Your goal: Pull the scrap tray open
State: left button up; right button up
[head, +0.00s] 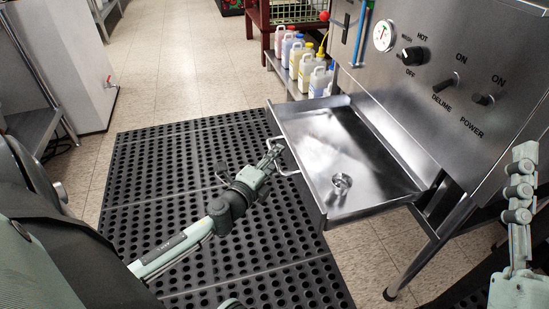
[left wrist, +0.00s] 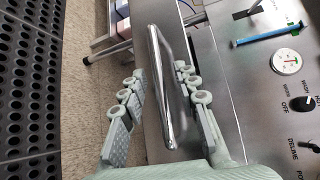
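The scrap tray (head: 315,140) is a shallow shiny metal tray that sticks out from the front of the steel machine. A small round metal piece (head: 342,182) is in it. Its bar handle (head: 279,152) is on the tray's left side. My left gripper (head: 273,157) is at this handle. In the left wrist view the handle (left wrist: 168,85) runs between the two open fingers of the left gripper (left wrist: 160,92), with gaps showing on both sides. My right gripper (head: 523,165) is at the right edge, away from the tray; its finger opening cannot be made out.
The steel machine (head: 440,75) has a gauge and knobs above the tray. Several bottles (head: 305,65) stand on a low shelf behind it. A metal leg (head: 420,260) stands below the tray's right end. The black floor mat (head: 165,190) is clear.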

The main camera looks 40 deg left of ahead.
pick_arm(q)
jog(key=s+d+r, duration=0.1)
jog(key=s, duration=1)
jog(key=shift+s+d+r, duration=0.3)
jog(key=shift+s+r, duration=0.05)
jog(key=shift+r, duration=0.1)
pick_arm(e)
jog(key=shift+w+f, duration=0.1)
